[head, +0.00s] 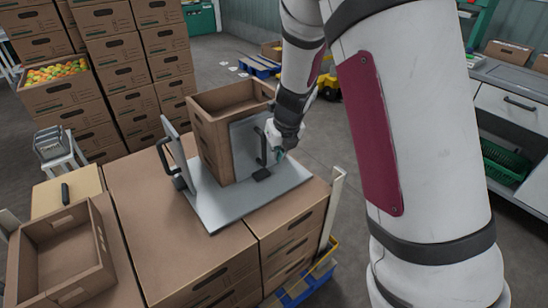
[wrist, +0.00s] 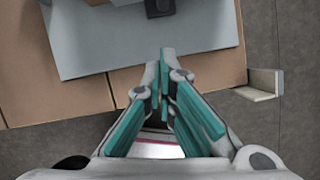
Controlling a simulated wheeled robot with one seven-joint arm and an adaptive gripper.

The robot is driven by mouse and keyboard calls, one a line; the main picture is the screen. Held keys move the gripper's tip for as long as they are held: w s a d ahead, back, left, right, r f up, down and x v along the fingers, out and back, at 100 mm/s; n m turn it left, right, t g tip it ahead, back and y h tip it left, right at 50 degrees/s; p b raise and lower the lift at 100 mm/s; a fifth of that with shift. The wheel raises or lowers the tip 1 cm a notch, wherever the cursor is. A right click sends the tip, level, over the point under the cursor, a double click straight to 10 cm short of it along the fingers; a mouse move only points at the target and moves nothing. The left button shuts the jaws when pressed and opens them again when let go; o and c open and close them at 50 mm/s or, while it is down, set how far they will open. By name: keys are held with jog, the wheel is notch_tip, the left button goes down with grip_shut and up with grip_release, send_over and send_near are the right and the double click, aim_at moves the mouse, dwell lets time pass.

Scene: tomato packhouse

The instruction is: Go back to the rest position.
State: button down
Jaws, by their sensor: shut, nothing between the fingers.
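My gripper (wrist: 165,85) shows in the wrist view with its teal-padded fingers drawn together and nothing between them. It points down at the near edge of a grey metal plate (wrist: 85,50). In the head view my gripper (head: 280,153) is small and partly hidden, just right of a metal stand with black handles. The stand's base plate (head: 230,208) lies on stacked cartons, and an open cardboard box (head: 213,155) stands upright on it. The gripper looks apart from the box; whether it touches the stand's right handle (head: 262,150) I cannot tell.
An open empty carton (head: 62,265) sits at the lower left. Stacked cartons (head: 120,60) stand behind, one filled with tomatoes (head: 55,70). A pale corner post (head: 332,207) rises beside the carton stack. A workbench (head: 515,105) stands at the right. Grey floor between is mostly clear.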

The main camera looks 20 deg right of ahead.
jog(key=shift+p+v, duration=0.5)
jog(key=shift+v, duration=1.3)
